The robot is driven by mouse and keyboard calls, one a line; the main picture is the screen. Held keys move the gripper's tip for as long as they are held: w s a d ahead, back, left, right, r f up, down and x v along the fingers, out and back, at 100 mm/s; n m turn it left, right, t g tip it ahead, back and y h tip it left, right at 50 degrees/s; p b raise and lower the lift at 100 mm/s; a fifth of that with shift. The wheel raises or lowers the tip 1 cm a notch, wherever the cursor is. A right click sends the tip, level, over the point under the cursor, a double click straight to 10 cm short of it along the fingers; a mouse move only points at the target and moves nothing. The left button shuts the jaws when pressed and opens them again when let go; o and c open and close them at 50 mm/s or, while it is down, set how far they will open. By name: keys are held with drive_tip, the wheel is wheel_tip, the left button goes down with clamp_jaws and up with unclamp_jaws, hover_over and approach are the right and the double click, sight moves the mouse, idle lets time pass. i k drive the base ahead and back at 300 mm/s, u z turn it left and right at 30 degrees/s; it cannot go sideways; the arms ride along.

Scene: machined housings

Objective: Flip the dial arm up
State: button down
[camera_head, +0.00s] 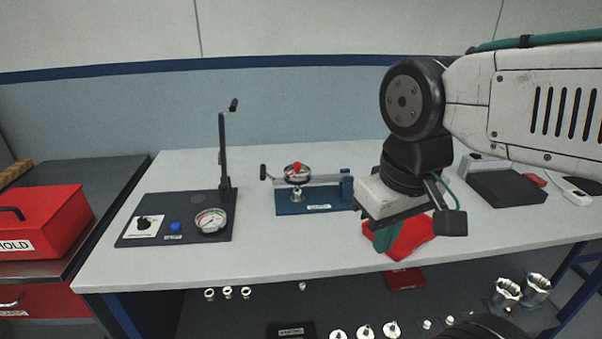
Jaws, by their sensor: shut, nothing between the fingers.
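A blue fixture (308,210) stands at the middle of the bench. Its dial arm (325,179) lies about level above the base, hinged at a blue post (346,189) on the right. A round dial with a red knob (296,173) sits along the arm, and a black handle (264,172) is at its left end. My gripper (385,240) is right of the fixture, pointing down, apart from the handle. Its fingers look shut and empty, partly hidden by its own body.
Left of the fixture, a dark panel (190,203) carries a gauge, a blue button, a knob and an upright lever (224,150). A red item (414,235) lies beside my gripper. A dark tray (508,188) is at right. A red toolbox (40,225) stands on the left cabinet.

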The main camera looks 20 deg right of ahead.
sight(298, 179)
drive_tip(key=u, duration=2.55)
drive_tip(key=k, duration=1.1)
drive_tip(key=z, duration=1.25)
drive_tip(key=i, duration=0.5)
drive_tip(key=u, duration=0.1)
